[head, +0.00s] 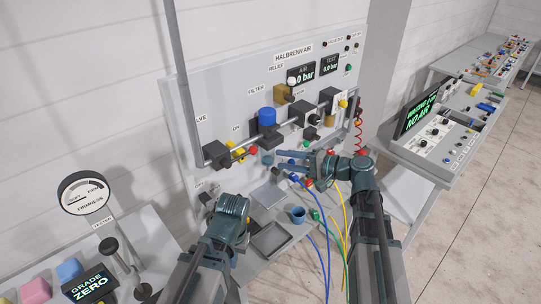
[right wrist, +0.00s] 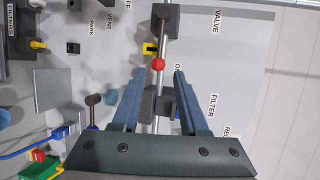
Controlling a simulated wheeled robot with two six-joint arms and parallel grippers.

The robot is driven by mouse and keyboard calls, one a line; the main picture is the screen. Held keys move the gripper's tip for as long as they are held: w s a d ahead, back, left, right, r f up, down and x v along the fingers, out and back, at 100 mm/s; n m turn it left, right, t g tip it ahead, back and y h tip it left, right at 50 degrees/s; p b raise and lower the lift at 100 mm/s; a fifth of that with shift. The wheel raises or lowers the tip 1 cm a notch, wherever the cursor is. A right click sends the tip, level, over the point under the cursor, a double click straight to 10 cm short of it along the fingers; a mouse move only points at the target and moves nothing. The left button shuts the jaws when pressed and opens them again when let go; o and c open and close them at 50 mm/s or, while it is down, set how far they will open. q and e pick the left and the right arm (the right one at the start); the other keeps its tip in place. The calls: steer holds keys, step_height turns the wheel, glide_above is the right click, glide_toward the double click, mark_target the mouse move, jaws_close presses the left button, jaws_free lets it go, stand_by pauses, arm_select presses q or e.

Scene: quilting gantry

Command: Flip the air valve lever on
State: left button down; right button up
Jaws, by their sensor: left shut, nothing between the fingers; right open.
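The air valve is a dark block (head: 217,155) on the pipe at the panel's left, below a partly hidden VALVE label. Beside it are yellow parts and a small red knob (head: 253,150), which seems to be the lever's end. In the right wrist view the red knob (right wrist: 158,64) sits beyond my fingertips, near the yellow piece (right wrist: 150,47). My right gripper (head: 279,159) is open and empty, its fingers pointing left toward the valve, apart from the knob. It also shows in the right wrist view (right wrist: 158,75). My left gripper (head: 232,215) is shut and empty, low and left; its fingertips are unclear.
A blue-topped filter (head: 267,117) and other fittings line the pipe right of the valve. A grey tray (head: 270,238), a blue cup (head: 298,214) and coloured hoses (head: 325,240) lie below. A firmness gauge (head: 83,193) stands at left; a control desk (head: 440,140) at right.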

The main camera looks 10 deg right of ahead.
steer(key=shift+v, duration=1)
steer(key=s+a+f+n+g+h+b, duration=0.35)
steer(key=s+a+f, duration=0.2)
steer(key=f, duration=0.35)
steer(key=s+a+f+n+g+h+b, duration=0.2)
steer(key=s+a+f+n+g, duration=0.25)
steer(key=f, duration=0.45)
steer(key=s+d+f+n+h+b, duration=0.2)
steer(key=s+f+h+b, duration=0.2)
steer(key=s+f+h, duration=0.5)
steer(key=shift+s+d+f+n+g, duration=0.3)
steer(key=shift+s+d+f+n, duration=0.1)
steer(key=shift+s+f, duration=0.1)
steer(key=shift+d, duration=0.1)
